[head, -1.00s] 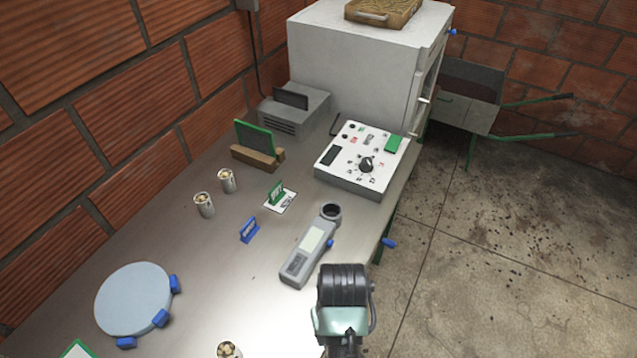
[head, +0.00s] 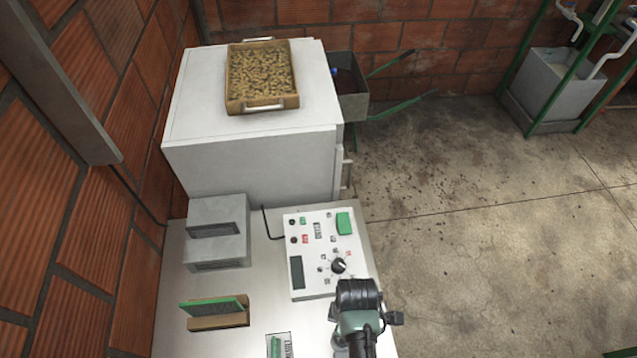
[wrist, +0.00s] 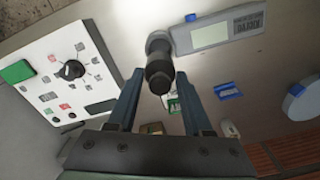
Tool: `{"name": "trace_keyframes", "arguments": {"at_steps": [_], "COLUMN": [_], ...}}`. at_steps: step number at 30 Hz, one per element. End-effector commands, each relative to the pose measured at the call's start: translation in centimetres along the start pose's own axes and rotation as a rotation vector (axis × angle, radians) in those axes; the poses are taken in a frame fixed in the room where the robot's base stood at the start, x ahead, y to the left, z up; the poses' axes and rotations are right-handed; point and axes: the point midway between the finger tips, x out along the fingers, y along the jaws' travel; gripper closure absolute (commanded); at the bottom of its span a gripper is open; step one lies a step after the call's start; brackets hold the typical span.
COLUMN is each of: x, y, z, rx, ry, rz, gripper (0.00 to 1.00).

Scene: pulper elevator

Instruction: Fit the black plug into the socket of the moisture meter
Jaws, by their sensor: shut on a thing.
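In the wrist view, a black plug (wrist: 158,76) sits between the fingertips of my gripper (wrist: 159,77), which is shut on it. The grey hand-held moisture meter (wrist: 215,33), with a pale screen, lies on the table beyond the fingertips. Its round socket end (wrist: 157,40) is directly behind the plug in this view. The plug overlaps the socket, so I cannot tell whether it is in it or just above it. In the head view my wrist hides the gripper and the plug, and the meter is not visible.
A white control box (head: 320,225) with a black knob stands beside my arm. Behind it is a large white cabinet (head: 250,150) bearing a tray of beans (head: 262,103). A blue sign (wrist: 228,91) and a blue-grey disc (wrist: 303,103) are on the table.

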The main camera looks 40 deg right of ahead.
Motion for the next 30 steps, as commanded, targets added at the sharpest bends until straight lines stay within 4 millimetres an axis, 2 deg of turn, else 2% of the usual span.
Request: {"name": "trace_keyframes", "arguments": {"at_steps": [4, 12, 20, 27, 30], "x": [1.4, 5.8, 7.1, 9.9, 10.2], "y": [-0.1, 0.0, 0.0, 0.1, 0.1], "z": [0.3, 0.3, 0.2, 0.2, 0.2], "rx": [-0.006, -0.005, -0.005, -0.005, -0.005], "ry": [0.0, 0.0, 0.0, 0.001, 0.001], "rz": [-0.003, -0.001, 0.0, 0.0, 0.0], "gripper": [1.0, 1.0, 1.0, 1.0, 1.0]}}
